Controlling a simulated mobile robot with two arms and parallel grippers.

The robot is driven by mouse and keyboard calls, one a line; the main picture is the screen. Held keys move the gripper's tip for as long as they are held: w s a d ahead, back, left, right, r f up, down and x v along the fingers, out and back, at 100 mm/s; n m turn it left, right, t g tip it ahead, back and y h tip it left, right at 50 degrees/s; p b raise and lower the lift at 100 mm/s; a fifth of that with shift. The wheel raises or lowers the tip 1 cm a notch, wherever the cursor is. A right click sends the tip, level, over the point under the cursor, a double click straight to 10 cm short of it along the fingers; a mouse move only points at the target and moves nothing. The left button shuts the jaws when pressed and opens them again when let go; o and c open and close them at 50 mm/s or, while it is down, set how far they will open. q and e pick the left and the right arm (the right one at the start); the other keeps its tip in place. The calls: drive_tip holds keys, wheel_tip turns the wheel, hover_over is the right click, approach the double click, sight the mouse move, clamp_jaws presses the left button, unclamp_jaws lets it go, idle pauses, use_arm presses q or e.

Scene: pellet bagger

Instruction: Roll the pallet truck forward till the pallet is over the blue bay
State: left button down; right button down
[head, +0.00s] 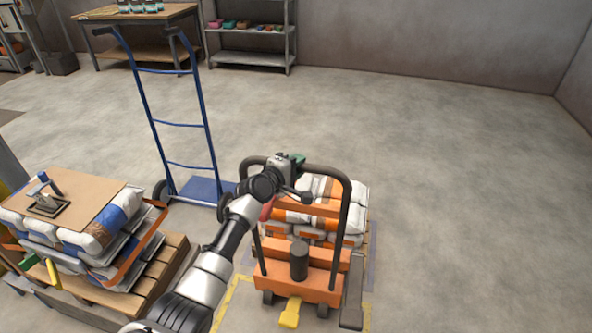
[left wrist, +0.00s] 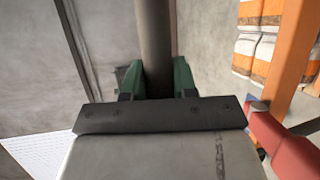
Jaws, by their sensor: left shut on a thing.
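The orange pallet truck (head: 315,283) stands at the lower middle of the head view, with a black looped handle (head: 345,212). Beyond its frame is a pallet load of white and orange bags (head: 348,192); the pallet itself is mostly hidden. My left gripper (head: 297,158) is shut on the top bar of the handle. In the left wrist view its green fingers (left wrist: 158,82) sit on both sides of the dark bar (left wrist: 157,40). A faint blue-grey floor line (head: 372,245) runs along the load's right side; the rest of the bay is hidden. My right gripper is not in view.
A blue hand truck (head: 207,148) stands left of the load. Another pallet (head: 165,265) with stacked bags is at lower left. Yellow floor lines (head: 234,292) lie near the truck. A shelf (head: 250,45) and workbench (head: 150,55) are at the back. The right-hand floor is clear.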

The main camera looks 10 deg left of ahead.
use_arm(q)
drive_tip(key=shift+w, duration=0.1)
drive_tip(key=c, duration=0.9)
unclamp_jaws()
drive_tip(key=p+v, duration=0.1)
drive_tip(key=v, duration=1)
drive_tip(key=shift+r, duration=0.1)
